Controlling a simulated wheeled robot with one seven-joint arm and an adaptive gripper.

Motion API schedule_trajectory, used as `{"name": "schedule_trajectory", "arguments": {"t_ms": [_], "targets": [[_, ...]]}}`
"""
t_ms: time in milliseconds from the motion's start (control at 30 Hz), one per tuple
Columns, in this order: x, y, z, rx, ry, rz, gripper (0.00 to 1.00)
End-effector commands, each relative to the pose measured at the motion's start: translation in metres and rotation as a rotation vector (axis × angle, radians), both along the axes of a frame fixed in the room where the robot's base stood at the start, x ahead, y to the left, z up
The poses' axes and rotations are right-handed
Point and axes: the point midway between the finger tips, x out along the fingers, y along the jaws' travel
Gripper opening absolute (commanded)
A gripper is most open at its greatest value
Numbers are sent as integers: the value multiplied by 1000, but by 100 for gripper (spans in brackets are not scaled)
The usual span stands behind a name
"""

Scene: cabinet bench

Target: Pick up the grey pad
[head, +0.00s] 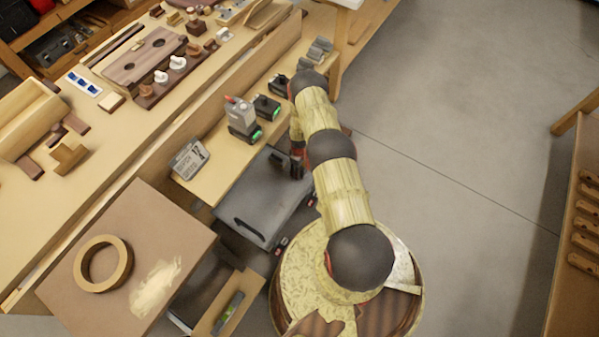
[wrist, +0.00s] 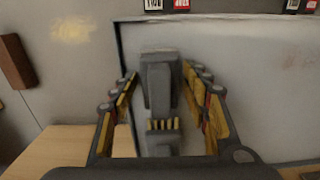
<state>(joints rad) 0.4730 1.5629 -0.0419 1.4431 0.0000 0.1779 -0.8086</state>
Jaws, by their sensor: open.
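In the wrist view my gripper (wrist: 161,100) is open, with a yellow, black and red finger on each side. A grey block-like piece (wrist: 158,75), which looks like the grey pad, stands between the fingers. It has a yellow-and-black striped band (wrist: 163,125) low on it. Gaps show at both sides of its upper part; contact lower down cannot be told. In the head view my arm covers much of this area, and I cannot clearly make out the fingertips or the pad there.
A grey case (head: 272,185) lies beside my arm. A brown board with a wooden ring (head: 103,264) is at lower left. The floor at right (head: 450,130) is clear.

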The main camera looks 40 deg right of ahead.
Motion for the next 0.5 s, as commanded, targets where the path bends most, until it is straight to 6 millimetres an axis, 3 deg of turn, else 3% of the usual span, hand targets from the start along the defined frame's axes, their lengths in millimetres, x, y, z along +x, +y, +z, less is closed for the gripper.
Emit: {"name": "schedule_trajectory", "arguments": {"t_ms": [133,500], "targets": [[0,0,1,0,0,0,47],[0,0,1,0,0,0,26]]}}
